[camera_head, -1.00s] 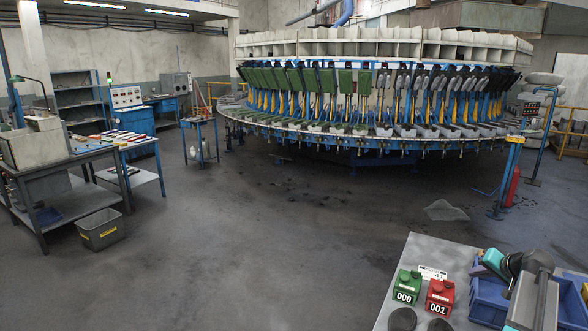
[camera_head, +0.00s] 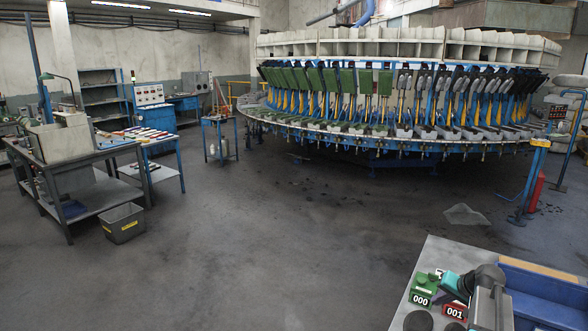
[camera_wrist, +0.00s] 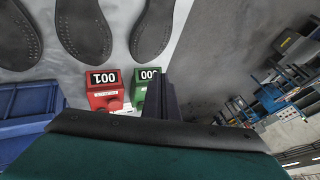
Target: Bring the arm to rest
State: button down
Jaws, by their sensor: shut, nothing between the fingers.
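My gripper (camera_wrist: 164,82) shows in the wrist view as dark fingers shut together, with nothing between them. It is above the grey table, beside the green box marked 000 (camera_wrist: 143,84) and the red box marked 001 (camera_wrist: 104,90). In the head view my arm reaches in at the bottom right, its teal part (camera_head: 450,283) close to the green box (camera_head: 422,290) and the partly covered red box (camera_head: 455,312). The fingertips are hard to make out there.
Dark soles (camera_wrist: 83,28) lie on the grey table (camera_head: 436,252). A blue bin (camera_wrist: 30,112) stands beside the boxes. The rotary machine (camera_head: 400,135) stands at the back, a workbench (camera_head: 95,160) at the left. The floor between is open.

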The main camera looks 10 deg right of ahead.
jog(key=s+a+f+n+g, duration=0.1)
jog(key=a+f, duration=0.3)
jog(key=a, duration=0.3)
jog(key=a+f+n+g, duration=0.1)
jog(key=a+f+g, duration=0.15)
jog(key=a, duration=0.45)
jog(key=s+a+f+n, duration=0.1)
jog(key=a+f+n, duration=0.1)
jog(key=a+f, duration=0.35)
jog(key=s+a+f+n+g, duration=0.25)
jog(key=s+a, duration=0.25)
jog(key=a, duration=0.4)
jog(key=s+a+f+n+g, duration=0.1)
jog(key=s+a+f, duration=0.35)
jog(key=a, duration=0.55)
jog(key=s+f+g+h+b, duration=0.1)
jog(key=s+f+g+b, duration=0.4)
jog(key=s+f, duration=2.2)
jog(key=f+b, duration=0.1)
jog(key=b, duration=0.4)
jog(key=shift+g, duration=0.4)
jog(key=shift+s, duration=0.1)
